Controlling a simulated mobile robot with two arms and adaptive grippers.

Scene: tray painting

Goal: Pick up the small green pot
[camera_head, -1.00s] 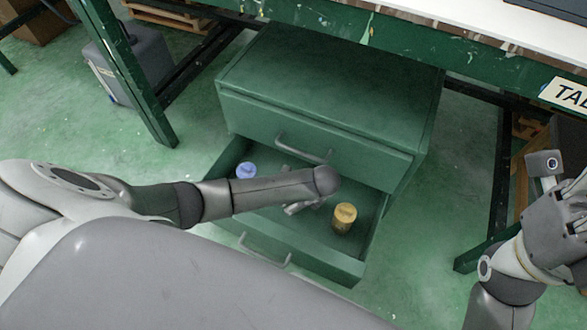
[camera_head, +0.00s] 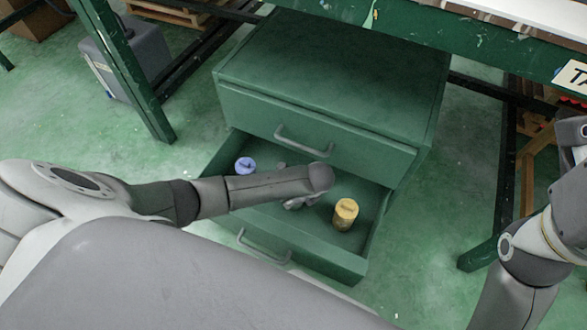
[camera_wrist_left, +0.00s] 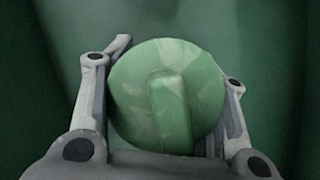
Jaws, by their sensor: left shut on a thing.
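The small green pot (camera_wrist_left: 165,95) fills the middle of the left wrist view, seen from above, with a raised bar handle across its round lid. My left gripper (camera_wrist_left: 168,72) has a finger on each side of the pot and is shut on it. In the head view my left gripper (camera_head: 296,201) reaches down inside the open drawer, and my own arm covers much of it. The green pot cannot be made out there. My right wrist is cut off at the right edge, and its fingertips do not show.
The open lower drawer (camera_head: 318,252) of a green cabinet (camera_head: 330,75) holds a blue pot (camera_head: 245,166) at the left and a yellow pot (camera_head: 345,214) at the right. The closed upper drawer (camera_head: 350,150) overhangs its back. A green table leg (camera_head: 135,85) stands at the left.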

